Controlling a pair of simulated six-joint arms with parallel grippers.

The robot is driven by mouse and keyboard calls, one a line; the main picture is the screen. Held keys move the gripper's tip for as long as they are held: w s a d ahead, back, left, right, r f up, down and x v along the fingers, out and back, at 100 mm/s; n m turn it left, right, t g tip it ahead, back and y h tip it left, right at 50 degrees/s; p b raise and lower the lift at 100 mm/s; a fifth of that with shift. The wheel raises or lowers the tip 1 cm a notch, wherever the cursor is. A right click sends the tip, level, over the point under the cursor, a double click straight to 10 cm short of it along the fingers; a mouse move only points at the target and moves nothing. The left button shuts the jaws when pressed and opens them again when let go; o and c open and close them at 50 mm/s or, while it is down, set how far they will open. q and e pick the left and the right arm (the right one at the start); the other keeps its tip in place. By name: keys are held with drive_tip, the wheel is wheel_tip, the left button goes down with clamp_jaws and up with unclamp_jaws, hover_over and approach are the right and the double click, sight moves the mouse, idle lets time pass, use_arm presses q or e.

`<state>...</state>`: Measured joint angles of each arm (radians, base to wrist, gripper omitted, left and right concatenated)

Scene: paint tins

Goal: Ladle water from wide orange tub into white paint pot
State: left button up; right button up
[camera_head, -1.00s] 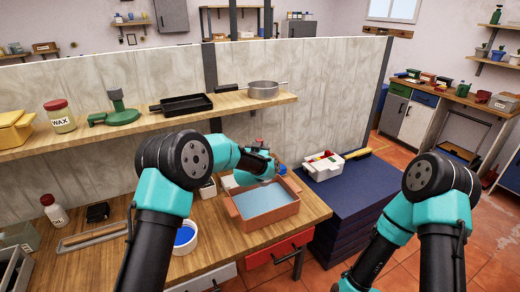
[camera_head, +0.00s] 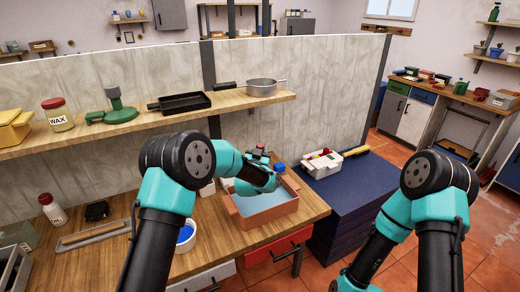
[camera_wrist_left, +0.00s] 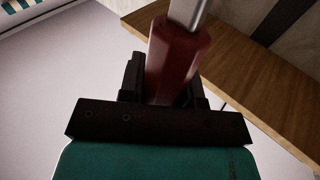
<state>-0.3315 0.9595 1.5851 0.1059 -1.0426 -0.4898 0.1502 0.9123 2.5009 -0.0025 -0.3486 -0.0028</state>
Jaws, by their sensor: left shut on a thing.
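The wide orange tub (camera_head: 262,227) stands on the wooden bench with light blue water in it. The white paint pot (camera_head: 181,249) stands to its left, nearer me, with a blue surface inside; my left arm partly covers it. My left gripper (camera_head: 274,180) is over the back part of the tub. In the left wrist view, it is shut on a dark red handle (camera_wrist_left: 180,55) with a metal shaft, likely the ladle's. The ladle's bowl is hidden in both views. My right gripper is out of view.
A shelf above the bench holds a black tray (camera_head: 180,103), a metal pan (camera_head: 262,87), a green tool (camera_head: 117,110) and a wax jar (camera_head: 58,115). A white box (camera_head: 322,164) sits on the dark blue stack (camera_head: 355,190) at right.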

use_arm(q)
drive_tip(key=shift+s+d+f+m+t+h, duration=0.4)
drive_tip(key=shift+s+f, duration=0.45)
drive_tip(key=shift+f, duration=1)
drive_tip(key=shift+s+d+f+m+t+h, duration=0.25)
drive_tip(key=shift+s+f+m+t, duration=0.4)
drive_tip(key=shift+f, duration=1.2)
drive_tip(key=shift+s+d+f+m+t+h, duration=0.3)
drive_tip(key=shift+s+f, duration=0.7)
drive_tip(key=shift+f, duration=0.85)
drive_tip(key=shift+r, duration=0.1)
drive_tip(key=shift+w+a+n+g+y, duration=0.25)
drive_tip(key=shift+w+n+y, duration=0.1)
drive_tip(key=shift+w, duration=0.15)
drive_tip(key=shift+w+a+n+g+y, duration=0.2)
drive_tip(key=shift+w+n, duration=0.1)
drive_tip(key=shift+w, duration=0.2)
drive_tip(key=shift+w+a+n+g+y, duration=0.25)
drive_tip(key=shift+w+n+g, duration=0.2)
drive_tip(key=shift+w, duration=0.4)
drive_tip(key=shift+w+a+n+g+y, duration=0.15)
drive_tip(key=shift+w+a+n+g, duration=0.2)
drive_tip(key=shift+w+g, duration=0.35)
drive_tip(key=shift+t, duration=0.25)
drive_tip(key=shift+d+r, duration=0.1)
drive_tip(key=shift+r, duration=4.35)
